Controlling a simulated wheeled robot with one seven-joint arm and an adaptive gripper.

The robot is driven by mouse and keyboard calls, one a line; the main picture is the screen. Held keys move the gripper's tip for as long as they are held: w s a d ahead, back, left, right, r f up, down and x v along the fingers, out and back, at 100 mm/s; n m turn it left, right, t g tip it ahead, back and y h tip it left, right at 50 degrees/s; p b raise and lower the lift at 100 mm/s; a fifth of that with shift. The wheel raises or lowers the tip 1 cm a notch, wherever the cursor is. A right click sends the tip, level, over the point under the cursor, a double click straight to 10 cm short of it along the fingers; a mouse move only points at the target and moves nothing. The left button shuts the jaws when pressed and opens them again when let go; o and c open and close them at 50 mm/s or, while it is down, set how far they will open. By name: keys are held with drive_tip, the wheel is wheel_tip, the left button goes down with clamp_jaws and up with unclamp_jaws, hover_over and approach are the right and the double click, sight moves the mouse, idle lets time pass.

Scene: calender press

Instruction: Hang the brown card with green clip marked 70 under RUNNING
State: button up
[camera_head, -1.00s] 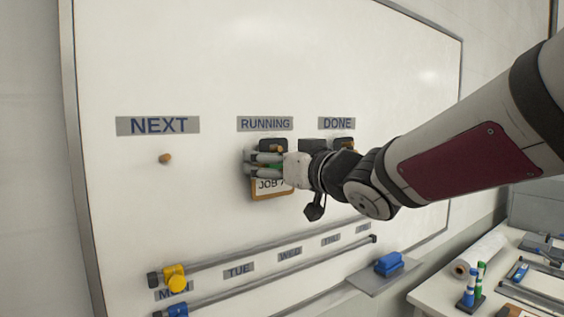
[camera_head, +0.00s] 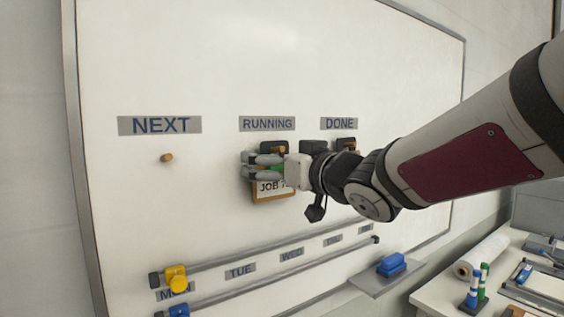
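The brown card (camera_head: 268,197) with white face and the letters JOB is below the RUNNING label (camera_head: 267,124) on the whiteboard. Its number is mostly hidden by my gripper. A bit of green, likely its clip, shows between the fingers. My gripper (camera_head: 264,167) is at the card's top, with its fingers around the clip area. It appears closed on it, though the inner contact is hidden. The RUNNING peg is largely hidden behind my gripper; a small brown tip shows just above the fingers. Whether the card hangs on the peg cannot be told.
An empty peg (camera_head: 167,157) is under the NEXT label (camera_head: 160,125). The DONE label (camera_head: 339,123) is at right, its peg area partly behind my wrist. Rails with yellow (camera_head: 176,278) and blue magnets run below. A blue eraser (camera_head: 391,264) sits on a ledge.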

drive_tip(key=v, duration=1.1)
drive_tip(key=s+d+f+m+g+h, duration=0.1)
drive_tip(key=s+d+f+m+h, duration=0.15)
drive_tip(key=d+f+h, duration=0.35)
drive_tip(key=s+d+f+m+g+h, duration=0.1)
drive_tip(key=s+d+f+m+h, duration=0.2)
drive_tip(key=d, duration=0.6)
drive_tip(key=s+f+m+g+h, duration=0.1)
drive_tip(key=s+f+g, duration=0.6)
drive_tip(key=s, duration=0.8)
wheel_tip(320, 180, down, 3)
drive_tip(key=shift+f, duration=0.2)
